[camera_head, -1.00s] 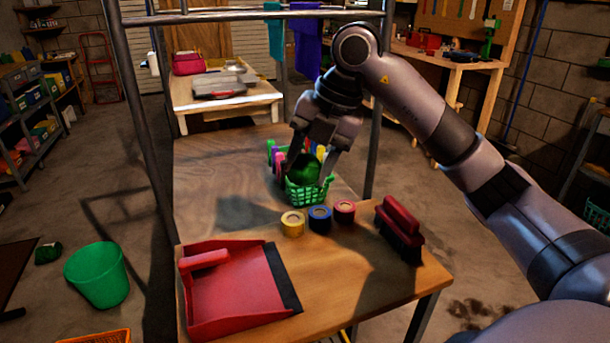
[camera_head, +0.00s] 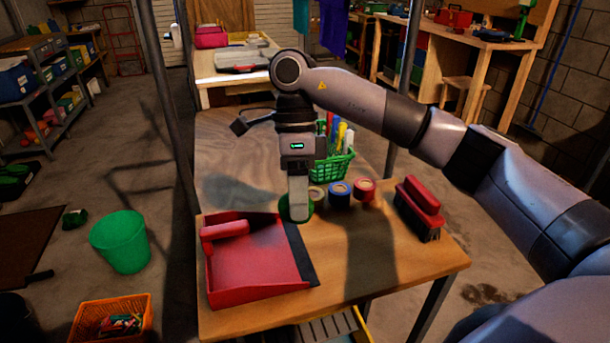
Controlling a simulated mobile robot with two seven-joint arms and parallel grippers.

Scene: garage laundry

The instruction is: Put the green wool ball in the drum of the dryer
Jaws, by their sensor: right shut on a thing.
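The green wool ball (camera_head: 283,215) shows partly behind the fingers of my right gripper (camera_head: 299,212), which is shut on it. The gripper points down and holds the ball above the table, by the dustpan's dark edge and left of the tape rolls. Most of the ball is hidden by the fingers. My left gripper is not in view. The dryer and its drum are not in view.
The wooden table (camera_head: 365,270) carries a red dustpan (camera_head: 255,270), yellow, blue (camera_head: 339,195) and red tape rolls, a red brush (camera_head: 418,208) and a green basket (camera_head: 333,168) of markers. A green bucket (camera_head: 121,243) and orange crate (camera_head: 112,318) stand on the floor at left.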

